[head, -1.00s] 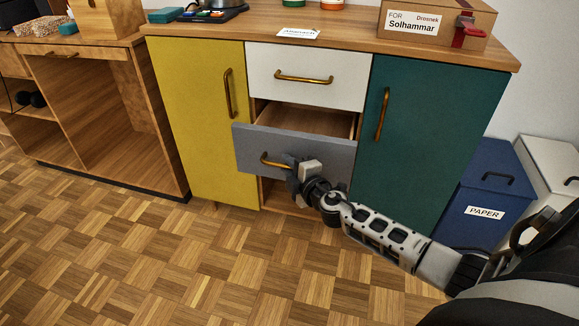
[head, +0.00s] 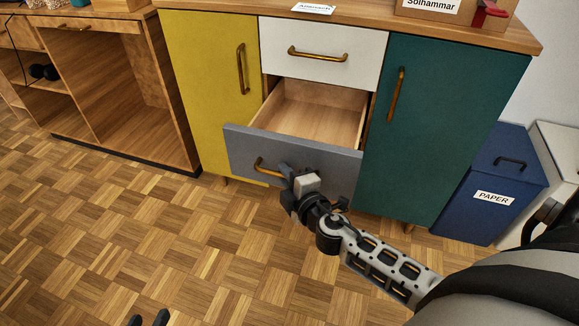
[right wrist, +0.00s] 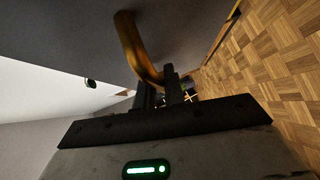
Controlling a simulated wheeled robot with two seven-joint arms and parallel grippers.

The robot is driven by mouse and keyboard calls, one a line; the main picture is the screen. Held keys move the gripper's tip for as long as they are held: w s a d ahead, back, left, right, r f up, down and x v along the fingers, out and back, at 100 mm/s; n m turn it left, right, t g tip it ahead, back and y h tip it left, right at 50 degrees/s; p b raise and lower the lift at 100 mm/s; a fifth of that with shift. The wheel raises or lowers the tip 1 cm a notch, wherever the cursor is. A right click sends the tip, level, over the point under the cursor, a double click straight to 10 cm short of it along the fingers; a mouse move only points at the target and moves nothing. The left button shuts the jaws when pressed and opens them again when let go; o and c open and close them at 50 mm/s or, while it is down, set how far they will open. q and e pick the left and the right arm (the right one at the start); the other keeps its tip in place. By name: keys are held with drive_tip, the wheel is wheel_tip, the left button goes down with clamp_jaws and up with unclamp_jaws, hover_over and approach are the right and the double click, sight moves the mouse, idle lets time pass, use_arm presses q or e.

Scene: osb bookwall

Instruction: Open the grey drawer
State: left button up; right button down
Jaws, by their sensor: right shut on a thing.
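The grey drawer (head: 315,160) is pulled well out of the cabinet in the head view, and its bare wooden inside (head: 318,108) shows. Its brass handle (head: 262,166) is on the front. My right gripper (head: 286,174) is shut on the right part of this handle. In the right wrist view the brass handle (right wrist: 138,48) runs down to the dark fingers of my right gripper (right wrist: 170,85).
A white drawer (head: 320,62) above is shut. A yellow door (head: 210,90) and a teal door (head: 440,120) flank the drawers, both shut. A blue paper bin (head: 485,195) stands at the right. The parquet floor (head: 120,230) in front is clear.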

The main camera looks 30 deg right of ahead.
use_arm(q)
drive_tip(key=shift+r, duration=0.2)
drive_tip(key=shift+w+r, duration=0.1)
drive_tip(key=shift+r, duration=0.1)
use_arm(e)
drive_tip(key=c, duration=1.8)
unclamp_jaws()
drive_tip(key=shift+o, duration=0.2)
